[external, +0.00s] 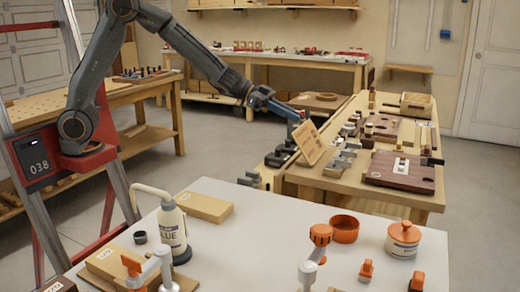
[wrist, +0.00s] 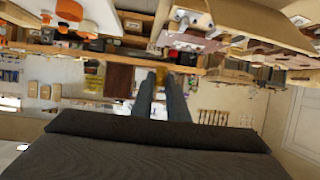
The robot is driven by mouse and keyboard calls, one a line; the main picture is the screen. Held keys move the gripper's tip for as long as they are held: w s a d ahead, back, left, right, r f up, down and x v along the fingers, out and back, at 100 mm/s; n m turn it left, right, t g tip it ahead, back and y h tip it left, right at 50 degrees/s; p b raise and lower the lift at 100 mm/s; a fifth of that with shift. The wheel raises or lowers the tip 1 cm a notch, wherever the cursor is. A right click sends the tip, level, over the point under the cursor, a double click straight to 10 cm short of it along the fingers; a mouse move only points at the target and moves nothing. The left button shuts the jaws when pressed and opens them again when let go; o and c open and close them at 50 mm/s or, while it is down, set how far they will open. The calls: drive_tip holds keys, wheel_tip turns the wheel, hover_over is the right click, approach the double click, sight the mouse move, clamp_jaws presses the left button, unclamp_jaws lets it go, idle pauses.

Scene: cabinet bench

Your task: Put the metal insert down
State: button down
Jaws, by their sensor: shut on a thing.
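My gripper (external: 297,117) is at the end of my outstretched arm, above the near left corner of the wooden bench (external: 388,195). Its two dark fingers (wrist: 163,75) reach away from the camera in the wrist view and are close together. They are shut on the metal insert, which is too small and too covered by the fingers to make out clearly. A tan board with slots (external: 309,144) stands tilted just below and beside the fingertips; I cannot tell whether they touch. Several grey metal blocks (external: 343,160) lie on the bench to the right of this board.
Dark wooden boards (external: 400,172) and small parts crowd the bench. Dark clamps (external: 280,154) sit along its left edge. A white table in front bears a glue bottle (external: 173,232), an orange bowl (external: 344,229) and a lidded pot (external: 403,240). Open floor lies left of the bench.

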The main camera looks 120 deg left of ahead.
drive_tip(key=s+a+f+b, duration=0.2)
drive_tip(key=s+a, duration=0.6)
drive_tip(key=a, duration=0.3)
drive_tip(key=n+y+b, duration=0.1)
drive_tip(key=b, duration=0.1)
hover_over(266, 180)
drive_tip(key=f, duration=0.2)
wheel_tip(266, 180, down, 30)
drive_tip(key=shift+a+f+b, duration=0.1)
drive_tip(key=shift+a+b, duration=0.05)
drive_tip(key=shift+b, duration=0.4)
drive_tip(key=shift+f, duration=0.1)
drive_tip(key=c, duration=2.1)
unclamp_jaws()
drive_tip(key=o, duration=0.4)
drive_tip(key=shift+s+r, duration=0.15)
drive_tip(key=shift+r, duration=0.05)
drive_tip(key=v, duration=0.5)
drive_tip(key=p+v, duration=0.1)
drive_tip(key=v, duration=0.5)
drive_tip(key=shift+s+d+r, duration=0.2)
drive_tip(key=shift+d, duration=0.05)
